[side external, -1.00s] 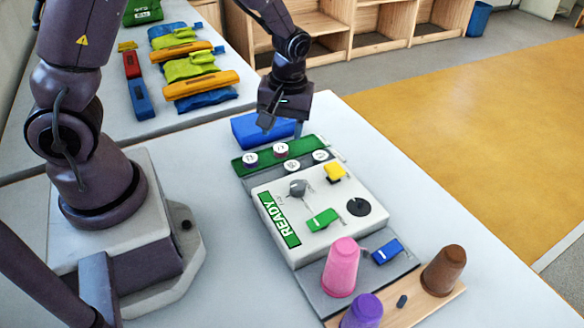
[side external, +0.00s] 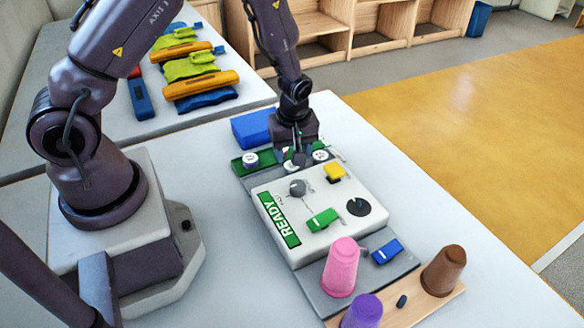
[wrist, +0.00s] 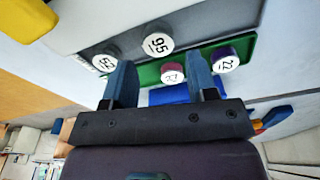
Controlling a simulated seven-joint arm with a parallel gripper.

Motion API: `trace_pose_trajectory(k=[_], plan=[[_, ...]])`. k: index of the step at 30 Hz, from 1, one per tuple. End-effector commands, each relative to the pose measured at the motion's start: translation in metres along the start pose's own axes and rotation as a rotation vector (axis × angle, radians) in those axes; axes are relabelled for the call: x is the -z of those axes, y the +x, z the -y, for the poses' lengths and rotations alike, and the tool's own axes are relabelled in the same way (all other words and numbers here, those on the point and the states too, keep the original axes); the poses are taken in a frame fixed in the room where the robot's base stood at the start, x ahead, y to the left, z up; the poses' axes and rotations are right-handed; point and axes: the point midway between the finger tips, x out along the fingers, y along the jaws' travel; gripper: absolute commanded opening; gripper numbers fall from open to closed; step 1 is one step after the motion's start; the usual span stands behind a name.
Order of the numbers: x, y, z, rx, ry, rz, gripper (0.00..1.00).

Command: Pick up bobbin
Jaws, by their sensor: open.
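Several bobbins with white numbered tops sit by the green tray. In the side view, one bobbin (side external: 250,160) is at the tray's left and another (side external: 320,156) at the right; my gripper partly hides the others. In the wrist view, a magenta-sided bobbin (wrist: 172,73) lies between the lines of my two fingers, with a purple-sided one (wrist: 225,61) to its right. Two dark-sided bobbins (wrist: 158,39) and (wrist: 105,60) stand on the grey strip. My gripper (side external: 300,160) points down over the tray, open, with nothing visibly held.
A blue box (side external: 252,128) stands behind the tray. Pink (side external: 341,268), purple (side external: 362,312) and brown (side external: 443,270) cups stand at the front.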

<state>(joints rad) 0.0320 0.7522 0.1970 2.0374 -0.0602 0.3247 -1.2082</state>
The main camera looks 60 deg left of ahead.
Motion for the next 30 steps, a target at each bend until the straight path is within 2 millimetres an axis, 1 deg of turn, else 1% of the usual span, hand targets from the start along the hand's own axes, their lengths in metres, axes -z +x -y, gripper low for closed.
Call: trace_pose_trajectory(k=[1, 6, 9, 17, 18, 20, 21, 22, 23, 30], plan=[[0.0, 0.008, 0.001, 0.004, -0.001, 0.001, 0.52], [0.001, 0.034, -0.001, 0.005, -0.001, 0.001, 0.52], [0.001, 0.043, -0.002, 0.002, 0.0, 0.0, 0.52], [0.001, 0.046, -0.002, 0.0, 0.0, 0.0, 0.52], [0.001, 0.046, -0.002, 0.0, 0.0, 0.0, 0.48], [0.001, 0.046, -0.002, 0.001, 0.0, 0.0, 0.34], [0.001, 0.046, -0.002, 0.001, 0.0, 0.0, 0.25], [0.001, 0.046, -0.002, 0.001, 0.0, 0.0, 0.18], [0.001, 0.046, -0.002, 0.001, 0.0, 0.0, 0.17], [0.001, 0.045, -0.002, 0.0, 0.0, 0.0, 0.16]])
